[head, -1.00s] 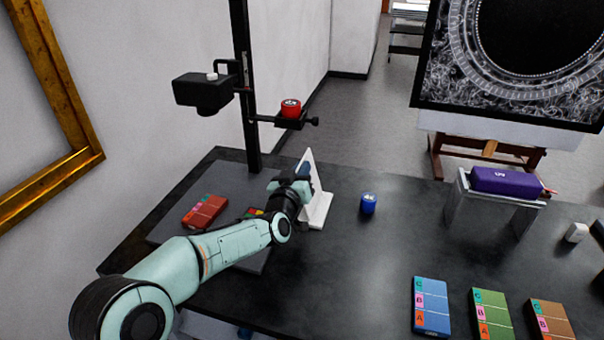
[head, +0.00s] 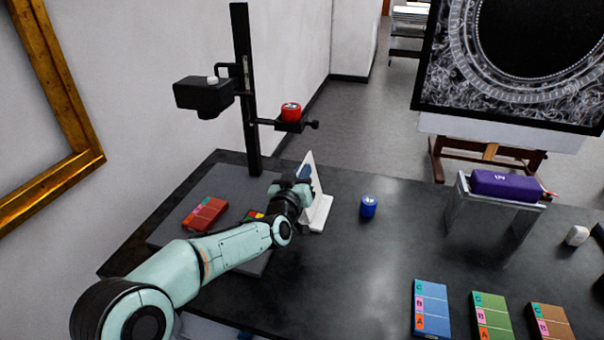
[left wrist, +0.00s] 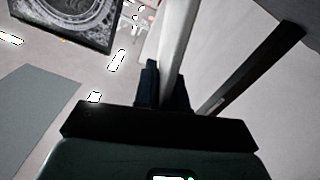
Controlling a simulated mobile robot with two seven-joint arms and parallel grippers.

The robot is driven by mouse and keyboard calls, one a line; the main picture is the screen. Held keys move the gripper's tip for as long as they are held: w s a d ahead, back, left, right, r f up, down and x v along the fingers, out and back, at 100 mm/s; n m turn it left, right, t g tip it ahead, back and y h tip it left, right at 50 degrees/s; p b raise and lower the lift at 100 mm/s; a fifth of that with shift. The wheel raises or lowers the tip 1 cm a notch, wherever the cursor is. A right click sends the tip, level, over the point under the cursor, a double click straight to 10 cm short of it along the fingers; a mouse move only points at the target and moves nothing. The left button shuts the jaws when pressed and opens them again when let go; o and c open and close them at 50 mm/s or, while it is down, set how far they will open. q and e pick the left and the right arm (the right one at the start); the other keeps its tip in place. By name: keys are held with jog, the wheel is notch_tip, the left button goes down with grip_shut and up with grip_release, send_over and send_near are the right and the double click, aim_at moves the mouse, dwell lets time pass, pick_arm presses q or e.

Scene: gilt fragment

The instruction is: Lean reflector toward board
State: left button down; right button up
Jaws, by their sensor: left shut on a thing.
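The reflector is a thin white panel (head: 317,180) on a white foot, standing near the right edge of the grey copy-stand board (head: 222,180). Its panel looks tilted, with the upper edge to the left of the foot. In the left wrist view the pale panel (left wrist: 178,40) shows edge-on between the dark fingers (left wrist: 163,95). My right gripper is not in view.
The table's middle is clear.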

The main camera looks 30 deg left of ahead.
pick_arm(q)
jog(key=shift+d+f, duration=0.1)
jog(key=shift+f, duration=0.5)
jog(key=c, duration=1.3)
grip_release()
jog(key=shift+w+r, duration=0.1)
jog(key=shift+r, duration=0.05)
jog(key=shift+r, duration=0.15)
jog(key=v, duration=1.3)
jog(key=shift+s+b, duration=0.25)
jog(key=shift+b, duration=0.15)
